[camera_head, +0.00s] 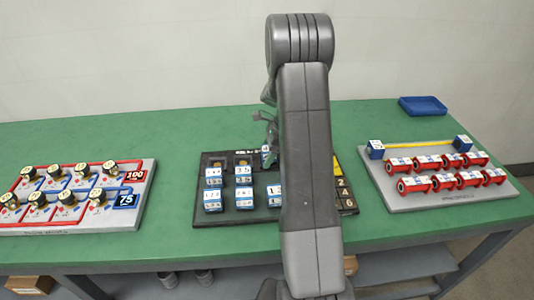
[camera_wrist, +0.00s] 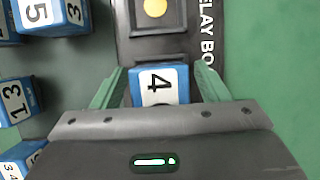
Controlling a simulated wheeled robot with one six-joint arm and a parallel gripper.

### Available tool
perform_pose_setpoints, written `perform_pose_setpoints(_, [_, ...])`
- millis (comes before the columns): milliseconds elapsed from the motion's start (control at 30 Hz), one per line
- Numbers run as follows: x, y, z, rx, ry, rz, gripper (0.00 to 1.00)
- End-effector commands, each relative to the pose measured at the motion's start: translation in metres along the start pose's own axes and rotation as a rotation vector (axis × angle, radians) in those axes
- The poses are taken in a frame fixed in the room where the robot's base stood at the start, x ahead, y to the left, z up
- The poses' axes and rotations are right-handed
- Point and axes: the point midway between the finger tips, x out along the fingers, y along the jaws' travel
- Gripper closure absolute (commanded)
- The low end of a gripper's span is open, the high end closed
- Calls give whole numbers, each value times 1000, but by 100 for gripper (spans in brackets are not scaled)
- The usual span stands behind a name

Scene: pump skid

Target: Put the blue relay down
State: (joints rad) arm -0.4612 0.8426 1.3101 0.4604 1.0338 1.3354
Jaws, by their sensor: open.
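A blue relay (camera_wrist: 158,80) with a white top marked 4 stands between my fingers in the wrist view. It also shows small beside my arm in the head view (camera_head: 265,150). My gripper (camera_wrist: 160,74) is open, with one green finger on each side of the relay and a gap showing at both sides. The relay is at the relay board (camera_wrist: 207,35), just below a dark socket with a yellow disc (camera_wrist: 155,7). Its underside is hidden, so I cannot tell how it is seated.
Other blue relays (camera_head: 213,177) stand in rows on the dark board (camera_head: 225,218); some show left of my gripper in the wrist view (camera_wrist: 14,100). A piping panel (camera_head: 75,190) lies left, a panel of red cylinders (camera_head: 440,185) right. A blue tray (camera_head: 422,106) is behind. My arm hides the board's middle.

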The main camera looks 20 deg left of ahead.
Motion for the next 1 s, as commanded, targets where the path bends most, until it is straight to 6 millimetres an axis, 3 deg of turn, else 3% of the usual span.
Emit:
perform_pose_setpoints(233, [-20,-1,1,-1,0,-4,32])
perform_pose_setpoints(500, [-78,-1,1,-1,0,-6,32])
perform_pose_setpoints(700, [-110,-1,1,-1,0,-3,32])
perform_pose_setpoints(1000, [-123,0,1,0,0,0,32])
